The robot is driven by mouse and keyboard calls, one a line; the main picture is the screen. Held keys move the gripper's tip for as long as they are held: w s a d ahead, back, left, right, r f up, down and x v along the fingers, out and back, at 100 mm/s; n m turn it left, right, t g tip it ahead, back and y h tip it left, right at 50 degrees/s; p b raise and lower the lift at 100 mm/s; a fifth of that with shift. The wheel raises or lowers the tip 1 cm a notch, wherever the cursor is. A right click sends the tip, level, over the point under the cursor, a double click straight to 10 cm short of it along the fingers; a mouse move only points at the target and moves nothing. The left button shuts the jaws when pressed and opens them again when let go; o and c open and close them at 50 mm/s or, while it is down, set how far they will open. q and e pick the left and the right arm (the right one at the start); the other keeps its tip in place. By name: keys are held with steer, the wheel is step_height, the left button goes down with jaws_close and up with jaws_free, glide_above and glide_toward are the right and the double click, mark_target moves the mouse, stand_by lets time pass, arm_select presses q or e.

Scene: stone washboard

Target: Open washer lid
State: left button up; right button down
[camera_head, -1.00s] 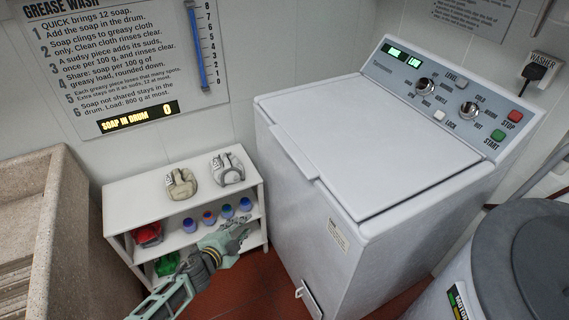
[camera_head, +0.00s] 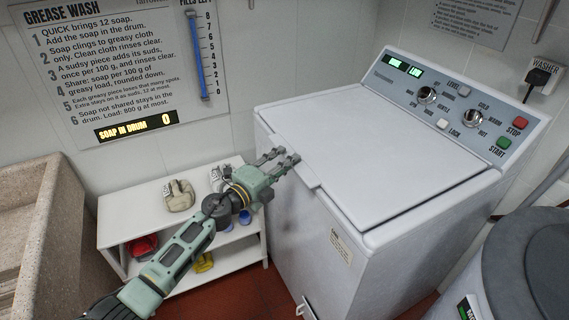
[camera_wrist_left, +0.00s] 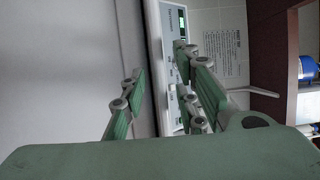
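The white washer (camera_head: 325,225) stands at the centre right with its flat lid (camera_head: 385,160) down. A raised handle strip (camera_head: 308,174) runs along the lid's left edge. My left gripper (camera_head: 282,158) is at that edge, over the rear part of the strip, with its fingers spread apart. I cannot tell whether it touches the lid. In the left wrist view the open fingers (camera_wrist_left: 165,95) have nothing between them, and the washer's control panel (camera_wrist_left: 172,60) shows beyond. My right gripper is not in view.
A white shelf (camera_head: 140,215) with cloth bundles and cups stands left of the washer, partly behind my left arm. A stone sink (camera_head: 40,230) is at far left. A grey round-lidded machine (camera_head: 530,260) stands at the front right.

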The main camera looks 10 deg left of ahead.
arm_select(q)
steer(key=shift+w, duration=0.1)
steer(key=shift+c, duration=0.4)
jaws_close()
